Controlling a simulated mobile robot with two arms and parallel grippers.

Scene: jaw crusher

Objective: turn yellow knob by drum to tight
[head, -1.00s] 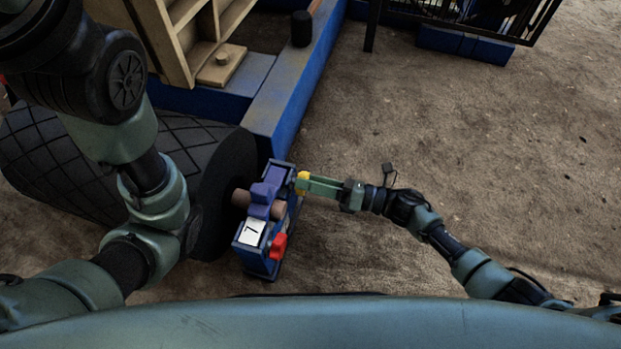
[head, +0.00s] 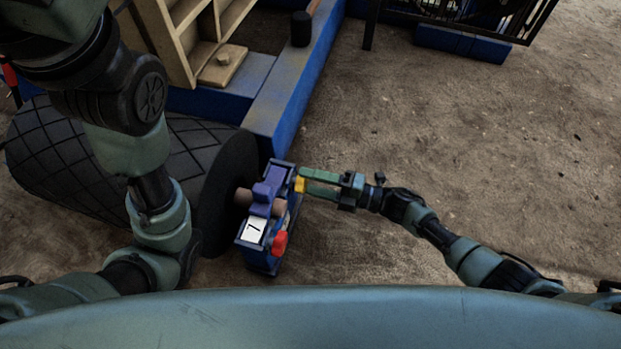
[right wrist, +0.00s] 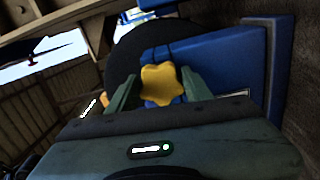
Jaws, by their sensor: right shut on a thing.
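The yellow knob (head: 299,185) sits on the right side of a blue bearing block (head: 262,261) by the dark ribbed drum (head: 95,165). In the right wrist view the knob (right wrist: 161,85) is star-shaped, on a blue face. My right gripper (head: 303,182) comes in from the right and is shut on the knob, with one finger on each side in the right wrist view (right wrist: 160,82). My left arm crosses the left of the head view, but its gripper is out of the picture.
A red knob (head: 280,243) is on the same block, nearer to me, beside a white label with a 7 (head: 254,230). A blue beam (head: 297,95) runs behind the block. The dirt floor (head: 470,150) to the right is clear.

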